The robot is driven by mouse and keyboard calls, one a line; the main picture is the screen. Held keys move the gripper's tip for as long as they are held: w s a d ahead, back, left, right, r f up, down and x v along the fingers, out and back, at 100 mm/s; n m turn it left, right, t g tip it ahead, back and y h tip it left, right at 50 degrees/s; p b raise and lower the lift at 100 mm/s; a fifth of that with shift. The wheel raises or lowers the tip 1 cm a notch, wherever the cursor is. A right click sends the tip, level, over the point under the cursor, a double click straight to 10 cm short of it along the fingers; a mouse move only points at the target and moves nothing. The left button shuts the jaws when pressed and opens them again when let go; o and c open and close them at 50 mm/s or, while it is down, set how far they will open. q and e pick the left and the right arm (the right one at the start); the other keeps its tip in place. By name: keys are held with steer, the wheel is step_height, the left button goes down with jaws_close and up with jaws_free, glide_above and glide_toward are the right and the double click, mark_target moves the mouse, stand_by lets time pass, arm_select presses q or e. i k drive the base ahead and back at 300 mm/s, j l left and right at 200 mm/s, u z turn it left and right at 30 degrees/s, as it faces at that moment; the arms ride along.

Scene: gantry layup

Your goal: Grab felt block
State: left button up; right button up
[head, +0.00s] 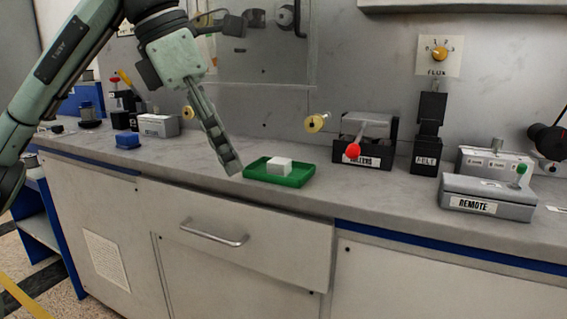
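The white felt block (279,166) sits in a shallow green tray (258,174) on the grey counter. My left gripper (229,166) reaches down from the upper left. Its fingertips are just left of the tray, apart from the block in the picture. The fingers are seen nearly edge-on and overlap, so the gap between them does not show. Nothing is visible in them. My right gripper is out of view.
Right of the tray stand a dark box with a red-knobbed lever (353,150), a black fixture (427,135) and a grey REMOTE box (488,197). A blue block (128,140) lies to the left. A closed drawer (250,230) is below. Counter around the tray is clear.

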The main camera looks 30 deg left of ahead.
mark_target(278, 165)
steer(key=j+z, duration=0.3)
steer(key=j, duration=0.25)
steer(key=k+j+z, duration=0.15)
steer(key=j+z, duration=0.15)
steer(key=j, duration=0.2)
steer(key=j+z, duration=0.4)
steer(key=j, duration=0.2)
steer(key=k+j+z, duration=0.15)
steer(key=j+z, duration=0.3)
steer(key=j, duration=0.15)
